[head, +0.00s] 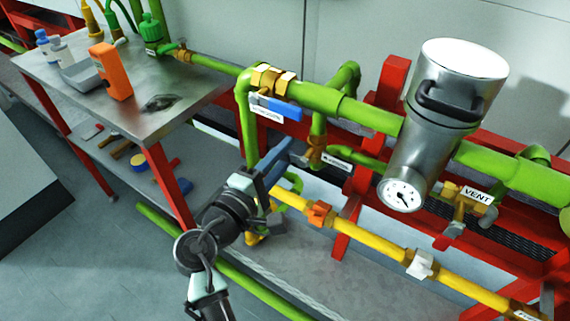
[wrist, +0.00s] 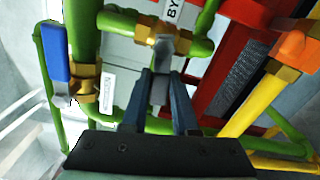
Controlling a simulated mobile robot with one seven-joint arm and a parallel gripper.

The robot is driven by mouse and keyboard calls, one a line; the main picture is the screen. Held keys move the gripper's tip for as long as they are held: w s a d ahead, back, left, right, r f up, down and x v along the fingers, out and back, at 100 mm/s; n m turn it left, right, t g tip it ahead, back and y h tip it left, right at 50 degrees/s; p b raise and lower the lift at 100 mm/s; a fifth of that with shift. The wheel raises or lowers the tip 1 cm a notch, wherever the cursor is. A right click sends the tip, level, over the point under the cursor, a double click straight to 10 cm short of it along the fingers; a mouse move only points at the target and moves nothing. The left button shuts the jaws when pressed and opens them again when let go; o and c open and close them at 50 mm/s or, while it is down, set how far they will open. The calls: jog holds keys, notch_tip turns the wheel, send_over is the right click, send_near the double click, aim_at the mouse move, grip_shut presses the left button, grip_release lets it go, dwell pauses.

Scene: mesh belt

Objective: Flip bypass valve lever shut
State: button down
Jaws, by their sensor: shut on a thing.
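The bypass valve (wrist: 163,38) is a brass body on a green pipe with a white tag starting "BY" (wrist: 173,12). In the wrist view its grey lever (wrist: 160,88) runs from the brass body down between my fingers. My gripper (wrist: 164,78) is shut on this lever, one dark blue finger on each side. In the head view my gripper (head: 287,166) is in front of the brass bypass valve (head: 315,152), under the thick green pipe. The lever is mostly hidden there by the fingers.
Another brass valve with a blue lever (head: 285,108) is close above; it also shows in the wrist view (wrist: 58,52). A yellow pipe (head: 365,233) runs below right. A silver canister with a gauge (head: 402,194) and red posts (head: 388,92) stand right. A metal bench (head: 135,115) is left.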

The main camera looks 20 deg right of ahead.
jog(key=shift+a+r+m+b, duration=0.15)
jog(key=shift+m+b, duration=0.15)
jog(key=shift+m, duration=0.25)
jog(key=shift+d+r+m+b, duration=0.15)
jog(key=shift+m+b, duration=0.1)
jog(key=shift+m, duration=0.3)
jog(key=shift+a+r, duration=0.1)
jog(key=c, duration=0.7)
grip_release()
jog(key=v, duration=1.3)
jog(key=shift+p, duration=0.4)
jog(key=shift+w, duration=0.1)
